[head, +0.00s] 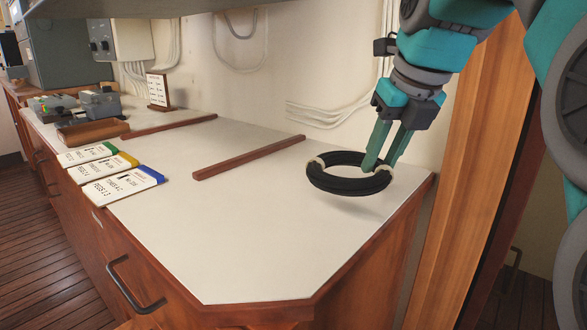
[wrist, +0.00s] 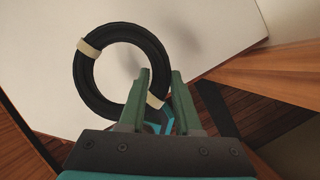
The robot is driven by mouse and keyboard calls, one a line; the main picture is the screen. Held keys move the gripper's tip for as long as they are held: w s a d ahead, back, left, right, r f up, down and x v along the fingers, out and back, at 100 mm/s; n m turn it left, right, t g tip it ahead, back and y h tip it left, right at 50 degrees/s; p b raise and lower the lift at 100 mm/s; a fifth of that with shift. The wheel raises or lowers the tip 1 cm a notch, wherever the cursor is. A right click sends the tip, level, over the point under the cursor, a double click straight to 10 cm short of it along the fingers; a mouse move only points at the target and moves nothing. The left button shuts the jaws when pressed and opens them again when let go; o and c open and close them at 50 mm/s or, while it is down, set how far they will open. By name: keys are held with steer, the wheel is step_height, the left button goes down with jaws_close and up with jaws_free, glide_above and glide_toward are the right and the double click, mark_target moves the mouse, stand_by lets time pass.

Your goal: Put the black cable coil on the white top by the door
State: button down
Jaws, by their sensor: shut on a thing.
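The black cable coil (head: 349,184) is a ring with pale bands around it, over the right end of the white top (head: 240,220) by the wooden door frame. My gripper (head: 385,160) is shut on the coil's right side, its fingers pointing down. In the wrist view the coil (wrist: 88,85) shows beyond my gripper (wrist: 158,95), at a pale band between the fingers. The coil looks level or slightly tilted.
Wooden strips (head: 250,157) cross the top to the left of the coil. Several labelled cards (head: 115,185), a brown case (head: 92,132) and grey boxes (head: 100,103) lie farther left. The front middle of the top is clear. The wooden door frame (head: 460,170) stands close on the right.

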steer(key=p, duration=0.2)
glide_above(354, 168)
steer(key=shift+s+f, duration=0.15)
steer(key=shift+f, duration=0.5)
steer(key=shift+w+f, duration=0.1)
steer(key=shift+w, duration=0.15)
steer(key=shift+f, duration=1.75)
steer(key=c, duration=0.6)
jaws_free()
steer(key=v, duration=0.7)
steer(key=shift+r, duration=0.25)
steer(key=shift+s, duration=0.15)
